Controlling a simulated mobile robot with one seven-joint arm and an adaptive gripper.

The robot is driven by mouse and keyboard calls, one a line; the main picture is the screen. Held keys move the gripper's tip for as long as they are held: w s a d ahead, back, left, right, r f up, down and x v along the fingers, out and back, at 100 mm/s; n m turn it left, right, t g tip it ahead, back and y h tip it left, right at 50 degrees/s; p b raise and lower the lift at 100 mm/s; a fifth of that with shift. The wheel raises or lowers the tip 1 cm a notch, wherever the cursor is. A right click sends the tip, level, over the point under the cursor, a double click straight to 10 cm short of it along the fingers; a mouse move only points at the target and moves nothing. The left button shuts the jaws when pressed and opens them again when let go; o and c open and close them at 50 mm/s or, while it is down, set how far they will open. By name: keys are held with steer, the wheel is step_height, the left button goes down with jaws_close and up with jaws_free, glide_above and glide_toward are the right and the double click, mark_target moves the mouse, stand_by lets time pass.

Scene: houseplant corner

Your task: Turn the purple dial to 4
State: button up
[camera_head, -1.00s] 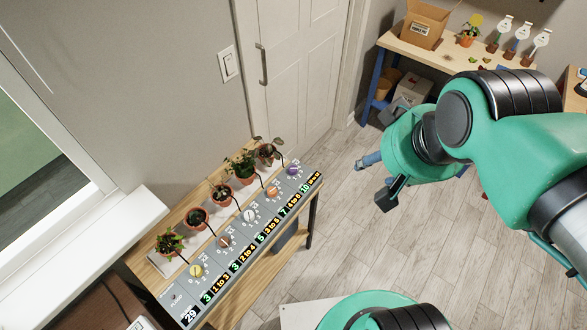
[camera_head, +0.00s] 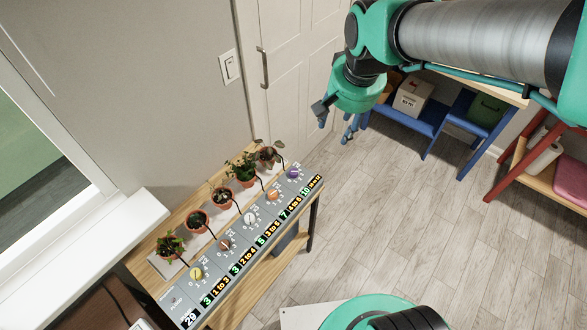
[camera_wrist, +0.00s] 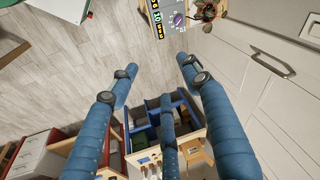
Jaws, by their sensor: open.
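The purple dial (camera_head: 293,173) is the farthest dial on the grey control panel (camera_head: 180,302), at its upper right end by the door. It also shows at the top of the wrist view (camera_wrist: 178,19), near a green readout that looks like 10. Its pointer setting is too small to read. My gripper (camera_head: 336,122) is open and empty, up and to the right of the dial in the head view, apart from the panel. In the wrist view its blue fingers (camera_wrist: 158,72) are spread, with nothing between them.
Orange (camera_head: 272,195), white (camera_head: 249,219), brown (camera_head: 224,244) and yellow (camera_head: 196,272) dials line the same panel. Several potted plants (camera_head: 246,170) stand behind them, the farthest close to the purple dial. A white door (camera_head: 295,65) and wall are behind. Floor (camera_head: 375,230) right of the bench is clear.

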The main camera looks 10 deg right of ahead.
steer(key=w+a+f+m+g, duration=0.2)
steer(key=w+a+f, duration=0.2)
steer(key=w+f, duration=0.75)
steer(key=m+g, duration=0.1)
steer(key=m, duration=0.1)
glide_above(294, 171)
step_height(294, 171, down, 15)
steer(key=shift+s+a+f, duration=0.1)
steer(key=shift+f, duration=0.05)
steer(key=shift+f, duration=0.15)
step_height(294, 171, down, 14)
steer(key=b, duration=0.3)
steer(key=shift+r, duration=0.25)
steer(key=c, duration=1.2)
